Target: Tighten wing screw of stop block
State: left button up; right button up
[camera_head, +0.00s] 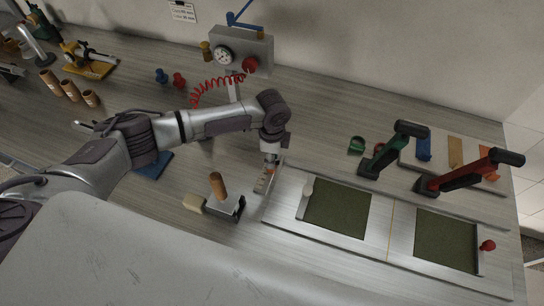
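My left arm reaches in from the left, and its gripper (270,161) points down at the left end of the metal fixture (283,212). A small metallic piece (263,181) sits right under the fingertips, at the fixture's upper left corner. It may be the stop block, but it is too small to tell, and I cannot make out a wing screw. Whether the fingers touch it or are closed is unclear. A red knob (488,245) is at the fixture's right end. My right gripper is not in view.
The fixture holds two dark green panels (336,208). Green-handled (392,150) and red-handled (470,172) tools stand behind it. A wooden-handled tool (219,186) is left of the fixture. A grey gauge box (243,50) with a red coiled hose stands at the back wall.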

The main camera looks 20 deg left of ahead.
pick_arm(q)
notch_tip(320, 180, up, 12)
dwell(0.7)
jog(key=shift+s+f, duration=0.1)
dwell(0.4)
